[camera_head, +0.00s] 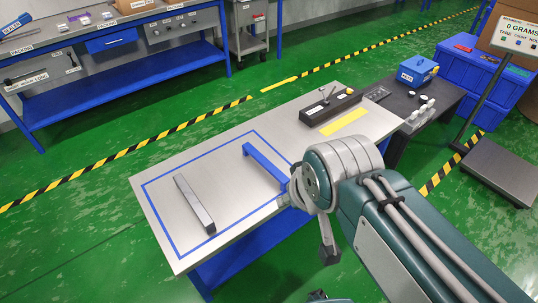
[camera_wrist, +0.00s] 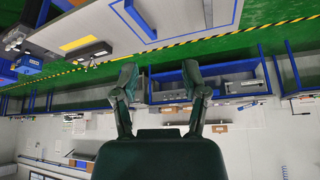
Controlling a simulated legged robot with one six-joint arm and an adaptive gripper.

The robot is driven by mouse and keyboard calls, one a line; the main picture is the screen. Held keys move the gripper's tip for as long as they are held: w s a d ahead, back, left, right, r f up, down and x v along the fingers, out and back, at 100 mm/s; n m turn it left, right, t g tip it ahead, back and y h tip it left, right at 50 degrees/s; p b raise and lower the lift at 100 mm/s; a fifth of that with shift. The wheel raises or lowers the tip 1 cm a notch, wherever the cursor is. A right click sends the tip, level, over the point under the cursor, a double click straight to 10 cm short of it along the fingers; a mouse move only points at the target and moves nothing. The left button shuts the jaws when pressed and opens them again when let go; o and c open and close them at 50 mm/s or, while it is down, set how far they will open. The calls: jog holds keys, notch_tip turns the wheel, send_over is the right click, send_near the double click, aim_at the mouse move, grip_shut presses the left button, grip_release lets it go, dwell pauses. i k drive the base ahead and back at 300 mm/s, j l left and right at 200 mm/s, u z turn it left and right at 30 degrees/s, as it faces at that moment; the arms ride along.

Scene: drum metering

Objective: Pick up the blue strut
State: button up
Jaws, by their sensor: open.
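The blue strut (camera_head: 265,162) lies on the metal worktop, within a blue outlined rectangle, at its right side. Its near end is partly hidden behind my arm in the head view. A blue bar (camera_wrist: 140,20) at the top of the upside-down wrist view looks like the same strut. My gripper (camera_wrist: 160,82) is open, its two fingers wide apart with nothing between them. It is apart from the strut. In the head view my arm hides most of the gripper.
A grey bar (camera_head: 195,204) lies left of the strut on the worktop (camera_head: 160,170). A dark control box (camera_head: 330,107) and yellow strip (camera_head: 344,122) are farther back. A dark side table (camera_head: 445,100) holds a blue case (camera_head: 418,70). A scale (camera_head: 502,172) stands at right.

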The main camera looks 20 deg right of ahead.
aim_at(248, 149)
jog(key=i+l+u, duration=0.3)
jog(key=l, duration=0.35)
jog(key=i+l+u, duration=0.1)
jog(key=l, duration=0.25)
jog(key=i+l+u, duration=0.15)
jog(key=l, duration=0.2)
jog(key=i+l, duration=0.3)
jog(key=i+u, duration=0.05)
